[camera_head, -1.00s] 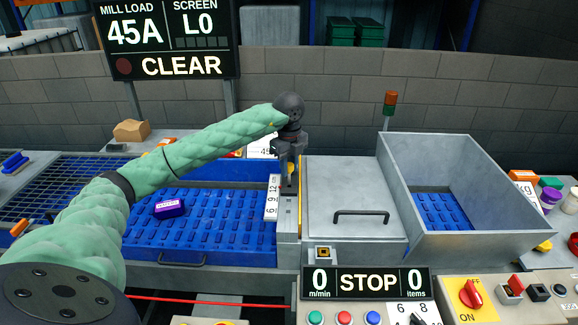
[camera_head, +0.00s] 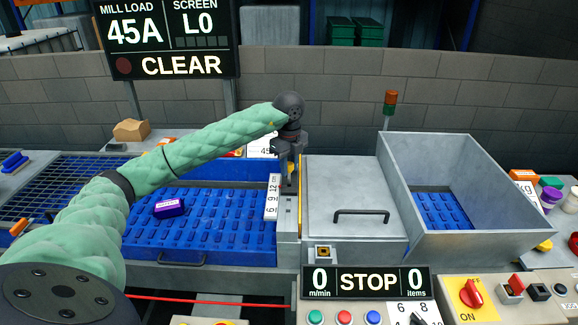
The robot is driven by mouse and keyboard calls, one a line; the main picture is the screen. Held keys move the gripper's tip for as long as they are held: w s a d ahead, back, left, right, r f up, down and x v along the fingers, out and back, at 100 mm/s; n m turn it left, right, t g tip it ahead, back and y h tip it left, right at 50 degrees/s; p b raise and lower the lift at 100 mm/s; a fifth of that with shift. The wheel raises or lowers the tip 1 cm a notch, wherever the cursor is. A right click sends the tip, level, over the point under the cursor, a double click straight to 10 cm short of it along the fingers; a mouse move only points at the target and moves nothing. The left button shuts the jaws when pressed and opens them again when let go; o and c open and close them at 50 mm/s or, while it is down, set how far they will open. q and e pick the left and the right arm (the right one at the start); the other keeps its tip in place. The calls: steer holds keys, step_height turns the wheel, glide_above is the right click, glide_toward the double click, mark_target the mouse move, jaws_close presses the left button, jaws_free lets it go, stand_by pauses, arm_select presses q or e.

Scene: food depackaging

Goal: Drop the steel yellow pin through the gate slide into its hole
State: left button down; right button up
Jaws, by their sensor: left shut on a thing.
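My left gripper (camera_head: 289,185) points down over the gate, at the left edge of the grey lidded housing. It is shut on the steel yellow pin (camera_head: 291,168), of which only a small yellow part shows between the gripper parts. The pin's lower end and its hole are hidden, so I cannot tell whether the pin is in the hole. The gate slide (camera_head: 288,228) is a grey upright piece beside a white scale plate (camera_head: 271,197) marked 6, 9, 12. My right gripper is not in view.
A blue ribbed belt (camera_head: 215,225) with a purple pack (camera_head: 169,207) lies to the left. The closed grey lid (camera_head: 345,185) with a black handle and an open steel hopper (camera_head: 500,215) are to the right. A control panel (camera_head: 520,300) is in front.

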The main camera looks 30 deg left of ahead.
mark_target(289, 182)
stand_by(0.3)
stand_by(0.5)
arm_select(q)
steer(key=shift+b, duration=0.3)
steer(key=shift+f+b, duration=1.6)
steer(key=shift+f, duration=0.85)
steer(key=c, duration=1.1)
jaws_free()
steer(key=shift+r, duration=0.1)
